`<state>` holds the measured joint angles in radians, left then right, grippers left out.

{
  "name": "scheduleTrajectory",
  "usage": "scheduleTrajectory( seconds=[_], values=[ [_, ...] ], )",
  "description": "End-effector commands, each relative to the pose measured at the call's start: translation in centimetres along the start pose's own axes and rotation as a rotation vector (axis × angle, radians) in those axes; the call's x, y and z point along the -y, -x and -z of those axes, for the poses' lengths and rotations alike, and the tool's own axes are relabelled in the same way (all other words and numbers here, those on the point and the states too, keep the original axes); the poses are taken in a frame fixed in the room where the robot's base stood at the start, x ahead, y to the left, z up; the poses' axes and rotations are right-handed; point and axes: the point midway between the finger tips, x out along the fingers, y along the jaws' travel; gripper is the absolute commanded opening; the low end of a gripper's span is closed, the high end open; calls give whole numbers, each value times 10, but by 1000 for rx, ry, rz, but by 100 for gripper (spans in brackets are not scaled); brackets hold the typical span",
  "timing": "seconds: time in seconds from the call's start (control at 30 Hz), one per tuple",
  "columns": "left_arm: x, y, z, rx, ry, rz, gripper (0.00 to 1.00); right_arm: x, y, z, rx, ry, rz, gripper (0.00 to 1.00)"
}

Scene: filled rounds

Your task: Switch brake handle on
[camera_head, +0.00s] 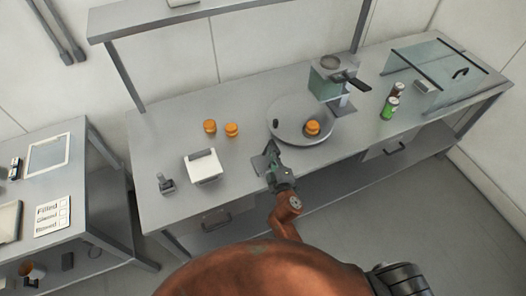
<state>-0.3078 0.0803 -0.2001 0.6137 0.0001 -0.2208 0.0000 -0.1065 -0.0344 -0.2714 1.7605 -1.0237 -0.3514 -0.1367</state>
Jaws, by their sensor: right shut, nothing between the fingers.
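A small dark grey device with an upright lever (165,184) stands at the front left of the bench; it looks like the brake handle, but its on or off position is too small to tell. A round grey turntable (292,131) lies in the middle of the bench. It carries an orange round (312,128) and a small dark knob (276,123). My right gripper (264,161) is shut and empty at the turntable's front left edge, well to the right of the lever device. I cannot tell if it touches the turntable. My left gripper is out of view.
A white box (203,166) stands between the lever device and my right gripper. Two orange rounds (210,126) sit behind it. A dispenser with a black handle (355,82), cans (388,107) and a glass case (436,72) are right. A side table (88,165) stands left.

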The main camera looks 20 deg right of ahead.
Motion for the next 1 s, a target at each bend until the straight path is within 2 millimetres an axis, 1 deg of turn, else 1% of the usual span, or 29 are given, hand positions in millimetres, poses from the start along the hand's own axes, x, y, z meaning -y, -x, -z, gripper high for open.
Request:
scheduleTrajectory(
  seconds=[0.03, 0.1, 0.33, 0.43, 0.5, 0.57, 0.67, 0.77, 1.0],
  values=[
    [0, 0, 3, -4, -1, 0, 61, -1, 0, -4, 7, -4, 0, 0],
    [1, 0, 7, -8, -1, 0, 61, -1, 1, -6, 9, -6, 0, 0],
    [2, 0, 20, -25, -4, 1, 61, -1, 0, -7, 11, -6, 0, 0],
    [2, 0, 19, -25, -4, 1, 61, -1, 0, -7, 12, -6, 1, 0],
    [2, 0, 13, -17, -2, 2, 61, 0, 1, -7, 12, -6, 1, 0],
    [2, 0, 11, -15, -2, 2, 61, 0, 4, -7, 12, -6, 2, 0],
    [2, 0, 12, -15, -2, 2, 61, 1, 14, -7, 12, -7, 2, 0],
    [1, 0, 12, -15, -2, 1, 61, 1, 32, -6, 12, -8, 3, 0],
    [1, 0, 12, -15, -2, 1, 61, 0, 82, -4, 8, -8, 2, 0]
  ],
)
